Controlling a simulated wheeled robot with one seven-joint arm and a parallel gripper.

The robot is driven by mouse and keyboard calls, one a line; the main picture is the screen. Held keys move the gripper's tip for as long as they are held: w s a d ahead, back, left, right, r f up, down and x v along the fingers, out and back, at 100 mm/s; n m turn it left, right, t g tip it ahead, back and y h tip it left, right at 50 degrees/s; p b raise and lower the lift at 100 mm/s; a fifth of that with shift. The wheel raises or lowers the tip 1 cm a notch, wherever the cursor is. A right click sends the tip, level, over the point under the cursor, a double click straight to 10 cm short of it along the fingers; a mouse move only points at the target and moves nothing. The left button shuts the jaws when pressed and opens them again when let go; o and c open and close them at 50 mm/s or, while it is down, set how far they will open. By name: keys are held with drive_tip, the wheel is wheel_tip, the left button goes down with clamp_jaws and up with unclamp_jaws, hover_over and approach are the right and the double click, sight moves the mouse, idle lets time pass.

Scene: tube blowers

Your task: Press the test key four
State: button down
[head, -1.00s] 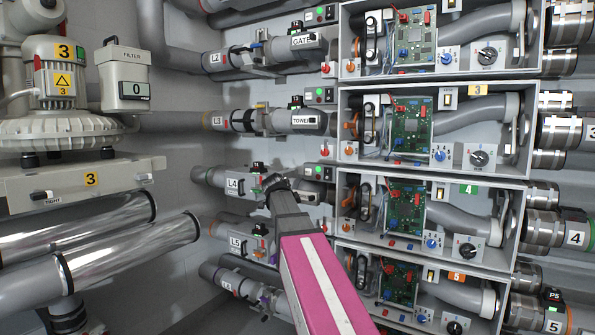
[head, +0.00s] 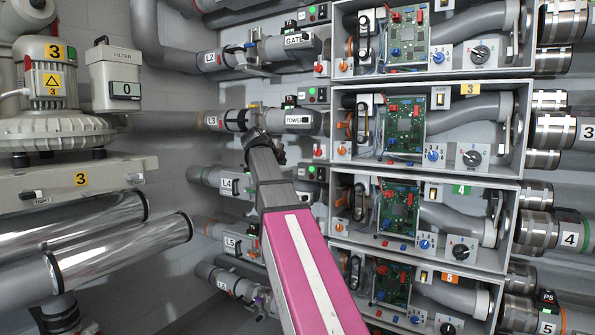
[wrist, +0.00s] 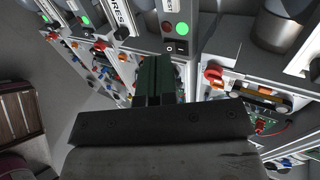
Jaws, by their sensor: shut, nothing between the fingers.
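Bay four (head: 515,245), an open grey box with a green 4 label (head: 461,190), is right of centre in the head view. It holds a green circuit board (head: 398,207) with red and blue parts. A small lit control panel (head: 313,173) sits at its upper left, beside the L4 pipe. I cannot tell which control is test key four. My gripper (head: 258,140) is above the L4 pipe, near the TOWER pipe. In the wrist view the dark fingers (wrist: 155,78) are together and empty, just below a panel (wrist: 178,28) with red and green lights and a black switch.
Bay three (head: 525,110) lies above and another bay with an orange 5 label (head: 449,279) below. Pipes L2 (head: 210,60) and L5 (head: 232,243) run along the wall. Machine 3 (head: 50,90) and shiny tubes (head: 120,250) stand at the left.

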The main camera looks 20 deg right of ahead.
approach(302, 171)
drive_tip(key=x, duration=0.5)
drive_tip(key=shift+w+f, duration=0.25)
drive_tip(key=shift+f, duration=0.25)
drive_tip(key=shift+w+d, duration=0.4)
drive_tip(key=shift+d, duration=0.2)
